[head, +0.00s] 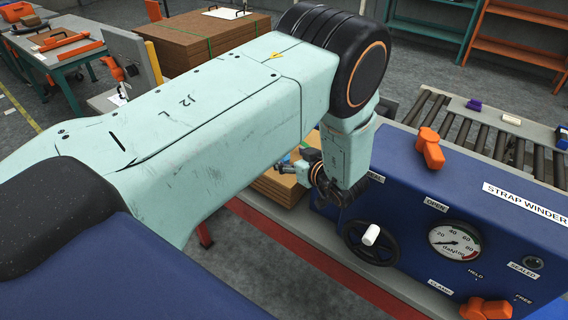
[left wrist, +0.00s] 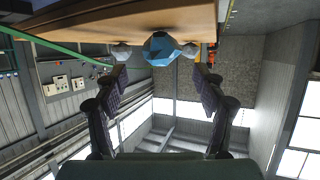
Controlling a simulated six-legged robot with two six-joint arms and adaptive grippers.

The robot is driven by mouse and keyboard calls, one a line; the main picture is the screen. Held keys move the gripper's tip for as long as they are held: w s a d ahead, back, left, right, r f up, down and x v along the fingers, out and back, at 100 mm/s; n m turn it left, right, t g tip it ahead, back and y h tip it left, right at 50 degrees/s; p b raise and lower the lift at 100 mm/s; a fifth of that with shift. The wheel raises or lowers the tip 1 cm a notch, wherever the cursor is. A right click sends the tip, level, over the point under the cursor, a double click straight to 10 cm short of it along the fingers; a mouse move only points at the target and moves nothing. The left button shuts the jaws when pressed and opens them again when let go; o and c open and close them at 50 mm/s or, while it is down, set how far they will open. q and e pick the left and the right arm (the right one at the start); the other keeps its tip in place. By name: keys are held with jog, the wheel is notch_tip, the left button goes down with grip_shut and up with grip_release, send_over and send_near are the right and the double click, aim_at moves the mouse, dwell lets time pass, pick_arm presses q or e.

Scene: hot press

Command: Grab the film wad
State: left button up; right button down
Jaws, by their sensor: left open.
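The film wad is a blue faceted lump (left wrist: 161,48), seen in the left wrist view at the edge of a brown board surface (left wrist: 130,18). It lies ahead of and between the fingers of my left gripper (left wrist: 160,76), which are spread apart with nothing between their pads. In the head view my left gripper (head: 309,171) is small and partly hidden by my own arm, beside the strap winder. A small blue patch (head: 285,165) shows at its left, above a brown stack (head: 278,187); I cannot tell if it is the wad. My right gripper is not in view.
The blue strap winder panel (head: 400,210) stands close to the gripper's right, with a black handwheel (head: 371,242), a gauge (head: 455,242) and orange levers (head: 430,147). A roller conveyor (head: 480,135) lies behind it. In the left wrist view, a green strap (left wrist: 60,45) crosses at left.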

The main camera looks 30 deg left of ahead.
aim_at(286, 155)
pick_arm(q)
jog(key=b+x, duration=0.1)
jog(key=x, duration=0.3)
jog(key=shift+s+f+b, duration=0.15)
jog(key=shift+s+b, duration=0.05)
jog(key=shift+b, duration=0.2)
jog(key=shift+w+a, duration=0.15)
jog(key=shift+c, duration=0.3)
jog(key=c, duration=0.9)
